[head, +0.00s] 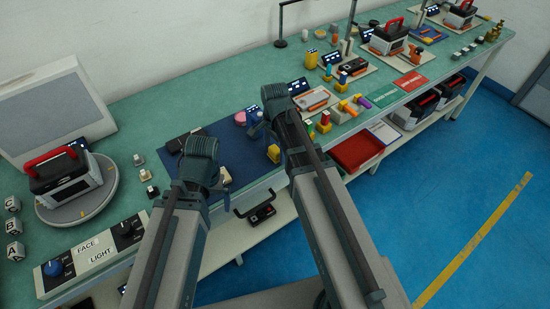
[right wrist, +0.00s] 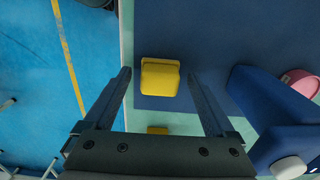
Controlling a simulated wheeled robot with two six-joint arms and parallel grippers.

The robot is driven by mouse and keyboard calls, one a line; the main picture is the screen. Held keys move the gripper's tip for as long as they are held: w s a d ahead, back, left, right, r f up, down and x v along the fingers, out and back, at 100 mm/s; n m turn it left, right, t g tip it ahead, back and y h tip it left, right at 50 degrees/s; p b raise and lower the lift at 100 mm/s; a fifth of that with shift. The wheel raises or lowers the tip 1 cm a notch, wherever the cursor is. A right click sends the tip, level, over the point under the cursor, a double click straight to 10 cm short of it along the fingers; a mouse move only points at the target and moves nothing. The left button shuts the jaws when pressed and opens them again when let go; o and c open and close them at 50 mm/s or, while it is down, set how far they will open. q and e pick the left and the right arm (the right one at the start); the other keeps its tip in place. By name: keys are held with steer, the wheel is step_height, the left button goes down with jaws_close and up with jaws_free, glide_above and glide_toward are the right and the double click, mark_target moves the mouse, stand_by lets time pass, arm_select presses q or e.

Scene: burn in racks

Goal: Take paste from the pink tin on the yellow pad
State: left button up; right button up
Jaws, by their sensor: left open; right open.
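The yellow pad (head: 273,153) is a small block at the right end of the mat. In the right wrist view the yellow pad (right wrist: 160,77) lies between my open fingers (right wrist: 160,74), with gaps on both sides. My right gripper (head: 262,130) is open and empty above the bench. My left gripper (head: 202,182) is open over the mat's left part; its fingertips are hard to see.
The blue mat (head: 237,165) has bare room between the grippers. A blue body with a white knob (right wrist: 290,167) stands close to my right finger. A turntable with a red-handled case (head: 65,180) is at left. A red bin (head: 357,151) is at right.

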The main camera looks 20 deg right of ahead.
jaws_close()
stand_by(0.5)
arm_select(q)
steer(key=shift+r, duration=0.15)
arm_select(e)
steer(key=shift+r, duration=0.15)
